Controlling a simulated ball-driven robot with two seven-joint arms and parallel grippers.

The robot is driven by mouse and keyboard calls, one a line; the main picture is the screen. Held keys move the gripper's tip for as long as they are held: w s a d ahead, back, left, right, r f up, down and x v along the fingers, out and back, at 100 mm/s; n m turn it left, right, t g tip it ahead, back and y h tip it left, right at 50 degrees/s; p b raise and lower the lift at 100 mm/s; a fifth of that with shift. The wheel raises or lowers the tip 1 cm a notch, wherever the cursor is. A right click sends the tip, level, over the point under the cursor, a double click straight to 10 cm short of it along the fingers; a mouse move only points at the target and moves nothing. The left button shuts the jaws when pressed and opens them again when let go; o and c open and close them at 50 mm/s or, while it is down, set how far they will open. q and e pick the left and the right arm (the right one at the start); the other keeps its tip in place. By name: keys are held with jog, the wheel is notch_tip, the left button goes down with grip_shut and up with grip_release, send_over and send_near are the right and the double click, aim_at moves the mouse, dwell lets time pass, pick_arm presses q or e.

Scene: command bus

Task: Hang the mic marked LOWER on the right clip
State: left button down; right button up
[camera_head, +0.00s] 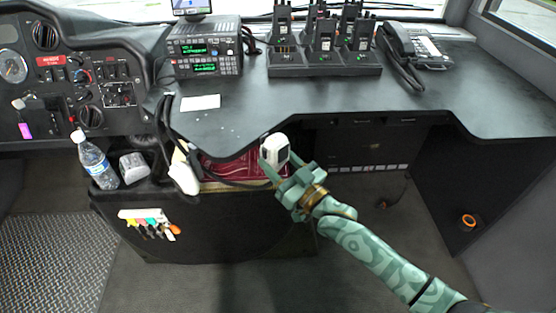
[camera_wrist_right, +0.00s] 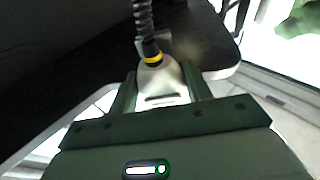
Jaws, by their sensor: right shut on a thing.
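My right gripper (camera_head: 281,165) is shut on a white hand mic (camera_head: 275,148), just in front of the desk's front edge. In the right wrist view the held mic (camera_wrist_right: 162,84) sits between the two fingers, with a black coiled cord and a yellow band at its end. A second white mic (camera_head: 184,178) is at the left, beside cords below the desk edge. I cannot read LOWER on either mic. I cannot make out the clips. The radio unit (camera_head: 205,50) with two green displays stands on the desk. My left gripper is not in view.
A dark red item (camera_head: 235,168) lies in the open bin behind my gripper. A water bottle (camera_head: 95,160) and a grey-white item (camera_head: 133,167) stand at the bin's left. Handheld radios in a charger (camera_head: 325,68) and a desk phone (camera_head: 412,50) are at the back.

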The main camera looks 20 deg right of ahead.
aim_at(277, 171)
jog(key=shift+r, duration=0.1)
jog(key=shift+w+f, duration=0.1)
jog(key=shift+f, duration=0.1)
dwell(0.5)
jog(key=shift+p, duration=0.45)
jog(key=shift+f, duration=0.1)
jog(key=shift+f+b, duration=0.3)
jog(key=shift+f, duration=0.2)
dwell(0.3)
jog(key=shift+f+b, duration=0.3)
jog(key=shift+f, duration=0.3)
jog(key=shift+f, duration=0.5)
